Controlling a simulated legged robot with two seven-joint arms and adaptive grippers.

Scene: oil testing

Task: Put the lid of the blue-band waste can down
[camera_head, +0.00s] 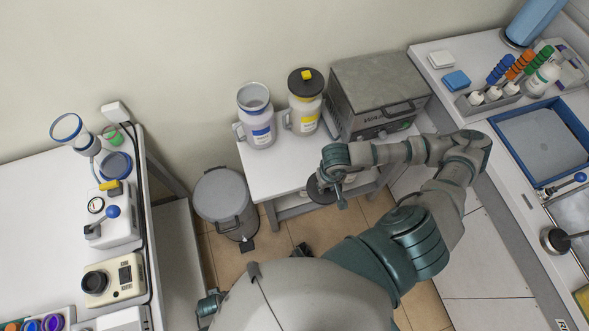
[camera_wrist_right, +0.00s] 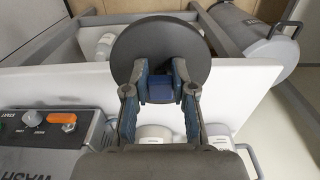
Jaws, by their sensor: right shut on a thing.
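The blue-band waste can (camera_head: 257,122) stands open at the back left of the small white table, its mouth uncovered. The round dark lid (camera_head: 314,190) is by the table's front edge, partly hidden by my right gripper (camera_head: 337,186). In the right wrist view my right gripper (camera_wrist_right: 160,88) is shut on the blue knob (camera_wrist_right: 160,94) of the lid (camera_wrist_right: 160,45). The lid overlaps the table edge there; its height above the table is unclear. No fingers of my left gripper can be made out.
A yellow-band can (camera_head: 304,108) with a dark lid stands beside the blue-band can. A grey oven-like machine (camera_head: 378,90) fills the table's back right. A grey pedal bin (camera_head: 224,198) stands at the left. The table's front left top (camera_head: 268,172) is clear.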

